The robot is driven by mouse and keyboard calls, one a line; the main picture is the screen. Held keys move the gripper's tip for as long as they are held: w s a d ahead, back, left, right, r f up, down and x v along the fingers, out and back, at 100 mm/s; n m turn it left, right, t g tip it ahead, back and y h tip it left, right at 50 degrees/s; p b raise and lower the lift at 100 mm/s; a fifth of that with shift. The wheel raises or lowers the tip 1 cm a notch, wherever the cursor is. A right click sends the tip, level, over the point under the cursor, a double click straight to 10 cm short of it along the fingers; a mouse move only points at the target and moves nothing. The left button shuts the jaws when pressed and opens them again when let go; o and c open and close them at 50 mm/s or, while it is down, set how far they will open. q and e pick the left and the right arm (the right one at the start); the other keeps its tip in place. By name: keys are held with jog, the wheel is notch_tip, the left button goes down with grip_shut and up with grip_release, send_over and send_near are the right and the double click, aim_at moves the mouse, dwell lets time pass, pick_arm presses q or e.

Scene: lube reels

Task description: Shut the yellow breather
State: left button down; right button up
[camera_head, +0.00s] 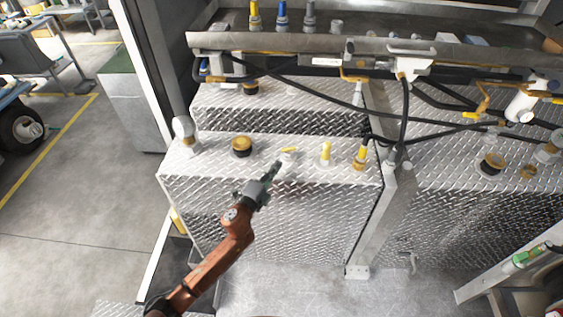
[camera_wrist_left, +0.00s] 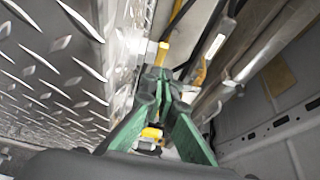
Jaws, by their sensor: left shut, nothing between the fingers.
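My left gripper (camera_head: 273,170) is shut and empty at the front of the near tread-plate tank top. Just past its tips is a small fitting with a flat yellow lever (camera_head: 289,150). An upright yellow handle (camera_head: 326,152) stands to its right. I cannot tell for certain which of these is the yellow breather. In the left wrist view, the green fingers (camera_wrist_left: 157,76) are together at the tips. A yellow piece (camera_wrist_left: 163,52) shows beyond them, and another yellow piece (camera_wrist_left: 151,133) shows between the finger bases. I cannot tell if the fingers touch anything. My right gripper is not in view.
A round yellow-topped cap (camera_head: 242,146) stands left on the tank, and a brass-yellow hose fitting (camera_head: 361,157) stands right. Black hoses (camera_head: 404,125) hang by a metal post (camera_head: 384,215). A shelf rail (camera_head: 270,45) crosses behind. Open floor (camera_head: 60,210) lies left.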

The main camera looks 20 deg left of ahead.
pick_arm(q)
jog(key=s+a, duration=0.4)
jog(key=a, duration=0.1)
jog(key=shift+s+a+f, duration=0.1)
jog(key=shift+s+f, duration=0.05)
jog(key=shift+s, duration=0.1)
dwell(0.3)
